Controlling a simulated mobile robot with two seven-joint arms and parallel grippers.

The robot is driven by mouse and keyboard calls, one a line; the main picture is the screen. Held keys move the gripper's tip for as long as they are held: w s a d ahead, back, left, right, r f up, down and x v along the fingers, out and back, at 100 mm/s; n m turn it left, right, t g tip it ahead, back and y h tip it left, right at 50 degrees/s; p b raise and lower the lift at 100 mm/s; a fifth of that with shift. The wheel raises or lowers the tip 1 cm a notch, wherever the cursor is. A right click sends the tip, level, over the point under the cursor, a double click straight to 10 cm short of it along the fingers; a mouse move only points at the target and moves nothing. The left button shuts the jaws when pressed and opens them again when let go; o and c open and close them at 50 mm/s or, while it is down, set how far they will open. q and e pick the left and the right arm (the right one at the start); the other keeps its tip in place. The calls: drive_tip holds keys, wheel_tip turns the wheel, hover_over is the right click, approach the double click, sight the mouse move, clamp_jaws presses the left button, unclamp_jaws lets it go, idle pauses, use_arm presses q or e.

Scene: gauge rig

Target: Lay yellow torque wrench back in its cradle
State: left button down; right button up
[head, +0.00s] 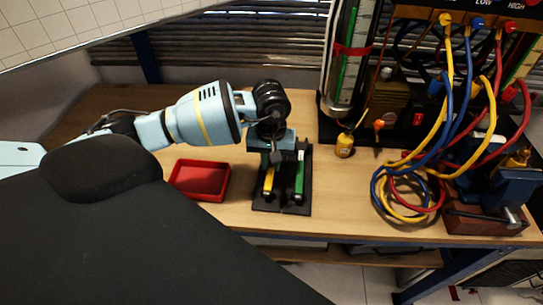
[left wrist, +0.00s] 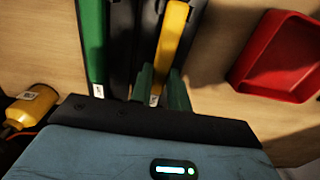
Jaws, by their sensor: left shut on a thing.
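The yellow torque wrench (head: 268,180) lies along the left slot of the black cradle (head: 284,205). My left gripper (head: 275,158) is above the cradle's far end. In the left wrist view its green-tipped fingers (left wrist: 161,88) are shut on the yellow wrench (left wrist: 174,38) near one end. There the wrench is slightly slanted against the cradle, and I cannot tell whether it rests fully in the slot. A green wrench (head: 300,178) lies in the right slot, also seen in the left wrist view (left wrist: 93,42). My right gripper is not in view.
A red tray (head: 200,180) sits left of the cradle. To the right are a small yellow bottle-like object (head: 344,146), coiled hoses (head: 410,195), a tall gauge column (head: 348,60) and a vise (head: 497,190). Bare wood lies between cradle and hoses.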

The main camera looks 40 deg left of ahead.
use_arm(q)
drive_tip(key=c, duration=1.3)
unclamp_jaws()
drive_tip(key=shift+o, duration=0.2)
drive_tip(key=shift+f, duration=0.1)
drive_tip(key=shift+r, duration=4)
